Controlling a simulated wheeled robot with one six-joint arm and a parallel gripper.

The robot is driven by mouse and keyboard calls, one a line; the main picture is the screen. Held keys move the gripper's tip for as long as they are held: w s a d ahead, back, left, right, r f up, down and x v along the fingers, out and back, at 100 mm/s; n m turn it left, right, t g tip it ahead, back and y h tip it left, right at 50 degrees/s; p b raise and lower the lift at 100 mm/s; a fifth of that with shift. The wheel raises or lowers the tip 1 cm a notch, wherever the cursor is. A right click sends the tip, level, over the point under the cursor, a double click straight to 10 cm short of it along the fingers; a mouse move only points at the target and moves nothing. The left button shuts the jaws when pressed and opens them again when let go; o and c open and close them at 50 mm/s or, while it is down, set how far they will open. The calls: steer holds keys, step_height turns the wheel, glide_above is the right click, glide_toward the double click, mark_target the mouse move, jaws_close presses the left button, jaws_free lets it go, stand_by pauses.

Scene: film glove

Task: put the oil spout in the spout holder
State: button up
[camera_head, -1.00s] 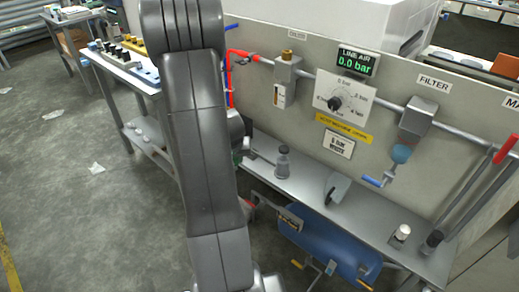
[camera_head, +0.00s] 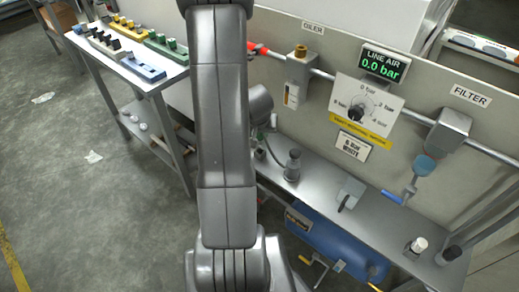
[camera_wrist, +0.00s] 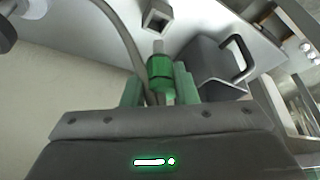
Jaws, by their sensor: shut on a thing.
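My gripper (camera_wrist: 159,88) shows in the wrist view, with its green fingers on either side of a green cylinder with a pale metal tip, which looks like the oil spout (camera_wrist: 160,68). It is shut on this spout, whose tip points away from the wrist. A small hollow square metal socket, probably the spout holder (camera_wrist: 157,18), stands beyond the tip, apart from it. A grey hose (camera_wrist: 124,36) curves down beside the spout to the gripper. In the head view my arm hides most of the gripper and spout.
A grey block with a dark handle (camera_wrist: 220,66) is close to the right of the spout; it also stands on the shelf (camera_head: 350,192). A grey bottle-like cylinder (camera_head: 292,165) stands left of it. The panel (camera_head: 300,123) rises behind. A blue tank (camera_head: 325,240) lies below the shelf.

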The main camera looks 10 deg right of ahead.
mark_target(260, 143)
steer(key=shift+f+b, duration=2.35)
steer(key=shift+f, duration=0.65)
steer(key=shift+f, duration=0.1)
steer(key=shift+f+b, duration=0.15)
steer(key=shift+b, duration=0.15)
steer(key=o, duration=1)
steer(key=shift+o, duration=0.2)
steer(key=p+v, duration=0.8)
steer(key=v, duration=0.4)
steer(key=shift+r, duration=0.3)
